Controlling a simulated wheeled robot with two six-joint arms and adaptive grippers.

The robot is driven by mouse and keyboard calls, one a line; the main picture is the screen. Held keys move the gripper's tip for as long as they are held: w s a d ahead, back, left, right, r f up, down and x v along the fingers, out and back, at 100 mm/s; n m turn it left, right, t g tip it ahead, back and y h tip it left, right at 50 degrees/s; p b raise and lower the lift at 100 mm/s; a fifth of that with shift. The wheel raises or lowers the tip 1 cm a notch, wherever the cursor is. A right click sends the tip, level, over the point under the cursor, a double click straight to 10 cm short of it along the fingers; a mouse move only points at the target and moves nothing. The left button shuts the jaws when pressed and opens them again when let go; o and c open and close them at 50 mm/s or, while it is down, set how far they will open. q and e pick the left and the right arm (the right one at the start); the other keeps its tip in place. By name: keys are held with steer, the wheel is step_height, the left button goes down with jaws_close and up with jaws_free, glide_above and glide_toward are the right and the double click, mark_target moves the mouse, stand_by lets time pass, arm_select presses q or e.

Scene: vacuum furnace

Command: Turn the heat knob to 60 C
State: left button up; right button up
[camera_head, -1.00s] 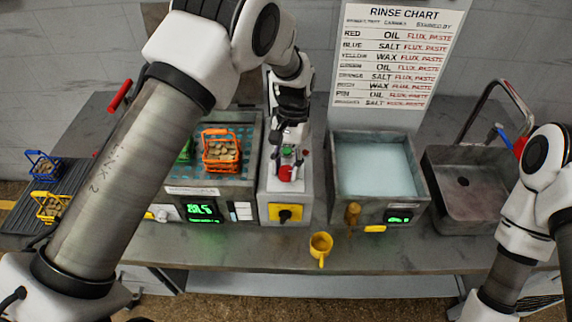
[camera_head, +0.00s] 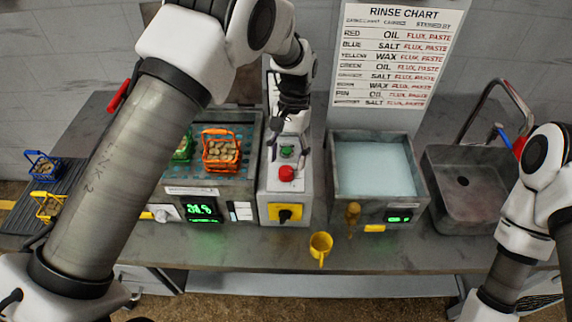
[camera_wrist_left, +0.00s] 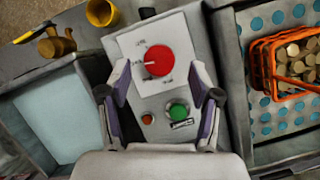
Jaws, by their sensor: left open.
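The red round knob (camera_head: 286,173) sits on the grey panel between the two basins. In the left wrist view the red knob (camera_wrist_left: 160,61) shows a short white mark on its left side and small labels around it, too small to read. My left gripper (camera_head: 289,133) is open and empty, above and behind the knob in the head view. In the left wrist view its two fingers (camera_wrist_left: 161,76) lie either side of the knob's lower part, apart from it. A green button (camera_head: 287,152) and a small orange-red light (camera_wrist_left: 147,119) are beside the knob. My right gripper is out of view.
An orange basket (camera_head: 221,141) of brown pieces stands in the left basin, with a green one behind my arm. A black switch on a yellow plate (camera_head: 285,213), a yellow cup (camera_head: 320,246) and a water basin (camera_head: 374,139) are near. A green display (camera_head: 202,209) is lit.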

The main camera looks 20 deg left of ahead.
arm_select(q)
steer(key=v, duration=0.9)
